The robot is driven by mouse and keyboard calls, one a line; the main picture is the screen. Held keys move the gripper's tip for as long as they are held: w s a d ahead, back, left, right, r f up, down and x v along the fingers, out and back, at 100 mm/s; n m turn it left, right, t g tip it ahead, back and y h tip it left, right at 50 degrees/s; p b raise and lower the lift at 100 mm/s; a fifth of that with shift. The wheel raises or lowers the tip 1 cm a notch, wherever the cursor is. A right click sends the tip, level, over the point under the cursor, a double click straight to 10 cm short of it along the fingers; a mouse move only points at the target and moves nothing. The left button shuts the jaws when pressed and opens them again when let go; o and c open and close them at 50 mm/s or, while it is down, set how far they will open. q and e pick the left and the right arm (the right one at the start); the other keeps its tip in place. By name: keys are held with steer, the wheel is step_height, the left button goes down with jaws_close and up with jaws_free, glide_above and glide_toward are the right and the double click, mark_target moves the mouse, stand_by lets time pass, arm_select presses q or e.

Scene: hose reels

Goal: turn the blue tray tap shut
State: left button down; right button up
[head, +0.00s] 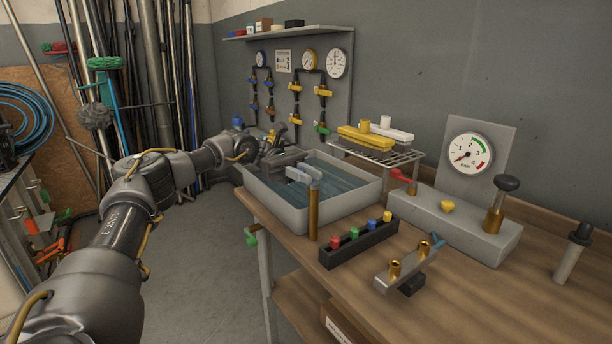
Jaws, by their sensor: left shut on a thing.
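My left arm comes in from the left, and its gripper (277,140) is at the back left corner of the grey water tray (325,215). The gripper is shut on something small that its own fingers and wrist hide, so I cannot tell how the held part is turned. A small blue piece (237,122) shows just behind my wrist; I cannot tell whether it belongs to the tray's tap. The tray stands on the wooden bench and holds water, with a pale block (303,174) in it. My right gripper is not in view.
A gauge (469,152) stands to the right. A green-handled valve (252,237) sticks out at the bench's left edge.

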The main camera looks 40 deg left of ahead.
arm_select(q)
steer(key=c, duration=1.3)
jaws_free()
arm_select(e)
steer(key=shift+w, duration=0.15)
arm_select(q)
steer(key=shift+a, duration=0.25)
steer(key=a, duration=0.3)
steer(key=w+a, duration=0.1)
steer(key=a, duration=0.3)
steer(key=shift+w+b, duration=0.15)
steer(key=shift+b, duration=0.25)
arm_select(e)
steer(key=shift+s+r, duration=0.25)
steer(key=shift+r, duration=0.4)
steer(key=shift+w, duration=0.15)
